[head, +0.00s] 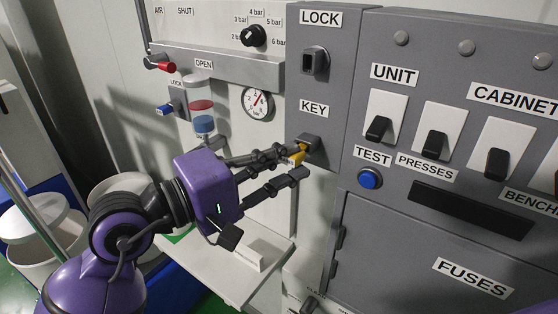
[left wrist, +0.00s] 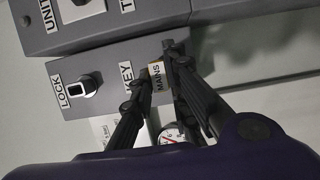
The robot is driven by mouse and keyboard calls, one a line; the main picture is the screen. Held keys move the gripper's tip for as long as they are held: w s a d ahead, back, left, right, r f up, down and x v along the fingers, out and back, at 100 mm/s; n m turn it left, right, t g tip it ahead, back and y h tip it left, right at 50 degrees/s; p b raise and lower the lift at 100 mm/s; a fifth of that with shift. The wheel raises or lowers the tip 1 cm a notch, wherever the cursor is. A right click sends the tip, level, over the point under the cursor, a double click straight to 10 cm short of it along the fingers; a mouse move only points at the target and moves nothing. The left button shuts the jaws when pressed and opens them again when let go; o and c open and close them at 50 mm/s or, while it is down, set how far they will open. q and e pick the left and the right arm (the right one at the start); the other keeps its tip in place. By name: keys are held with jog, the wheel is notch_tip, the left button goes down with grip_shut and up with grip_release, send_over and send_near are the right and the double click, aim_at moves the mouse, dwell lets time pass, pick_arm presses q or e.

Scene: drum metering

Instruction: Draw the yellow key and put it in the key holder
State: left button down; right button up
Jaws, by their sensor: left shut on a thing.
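The yellow key (head: 297,155) is at the mouth of the grey fitting labelled KEY (head: 309,141). I cannot tell how deep it sits there. My left gripper (head: 295,163) is shut on the yellow key, its fingers reaching in from the left. In the left wrist view, a MAINS tag (left wrist: 158,78) with a yellow edge shows between the fingers, beside the KEY label. My right gripper is not in view.
Right of the fitting are the TEST button (head: 370,178) and several black switches under UNIT and CABINET labels. A pressure gauge (head: 257,103) and a red-and-blue filter bowl (head: 202,110) are left of it. A white shelf (head: 238,282) juts out below my gripper.

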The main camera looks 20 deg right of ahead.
pick_arm(q)
jog(key=shift+w+d, duration=0.3)
jog(key=shift+d, duration=0.15)
jog(key=shift+w+d, duration=0.15)
jog(key=shift+d, duration=0.05)
jog(key=c, duration=1.6)
grip_release()
jog(key=v, duration=1.2)
